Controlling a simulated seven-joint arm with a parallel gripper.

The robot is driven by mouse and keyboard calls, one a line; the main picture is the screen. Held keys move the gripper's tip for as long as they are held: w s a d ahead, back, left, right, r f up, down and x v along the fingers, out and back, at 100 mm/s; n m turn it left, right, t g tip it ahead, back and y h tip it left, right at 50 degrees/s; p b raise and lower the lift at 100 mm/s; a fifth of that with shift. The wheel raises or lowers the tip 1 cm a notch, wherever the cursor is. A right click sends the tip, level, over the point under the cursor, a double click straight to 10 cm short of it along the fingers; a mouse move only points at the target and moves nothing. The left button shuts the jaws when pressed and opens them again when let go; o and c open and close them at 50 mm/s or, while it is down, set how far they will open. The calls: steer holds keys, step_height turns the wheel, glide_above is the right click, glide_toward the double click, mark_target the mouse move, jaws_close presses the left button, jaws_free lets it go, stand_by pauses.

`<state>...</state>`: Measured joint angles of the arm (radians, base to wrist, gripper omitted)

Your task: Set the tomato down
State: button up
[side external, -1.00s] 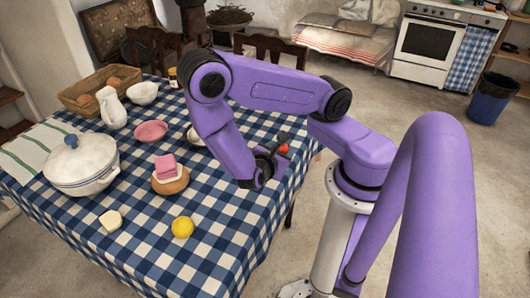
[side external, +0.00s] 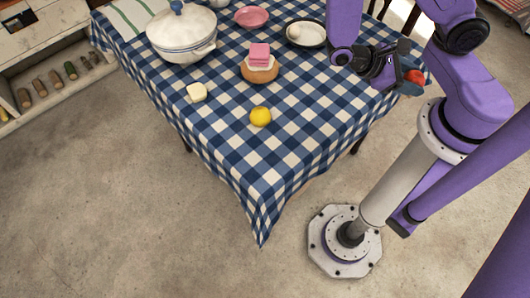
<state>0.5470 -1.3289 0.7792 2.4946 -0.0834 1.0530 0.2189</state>
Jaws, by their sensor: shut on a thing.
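The red tomato (side external: 415,76) is at the right of the side view, by the right edge of the checked table. My gripper (side external: 408,80) is shut on it. Dark fingers and my purple wrist cover part of the tomato. The tomato appears to be held up near the table edge, but its height above the cloth is hard to tell.
On the checked cloth stand a lidded white pot (side external: 182,45), a pink bowl (side external: 251,17), a plate with a white round thing (side external: 306,35), a pink-topped round item (side external: 259,65), a white block (side external: 197,92) and a lemon (side external: 261,117). The front right cloth is clear.

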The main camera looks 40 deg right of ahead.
steer(key=s+a+r+m+g+y, duration=0.2)
steer(key=s+a+m+g+y, duration=0.1)
steer(key=a+m+y, duration=1.25)
steer(key=m+t+y, duration=0.8)
steer(key=m, duration=0.1)
glide_above(265, 154)
steer(key=f, duration=1.4)
steer(key=shift+s+d+f, duration=0.2)
steer(key=shift+s+f, duration=0.05)
steer(key=shift+f, duration=0.15)
steer(key=shift+w+a+f, duration=0.2)
steer(key=shift+w+f, duration=0.05)
steer(key=shift+f, duration=1.65)
steer(key=shift+f, duration=0.1)
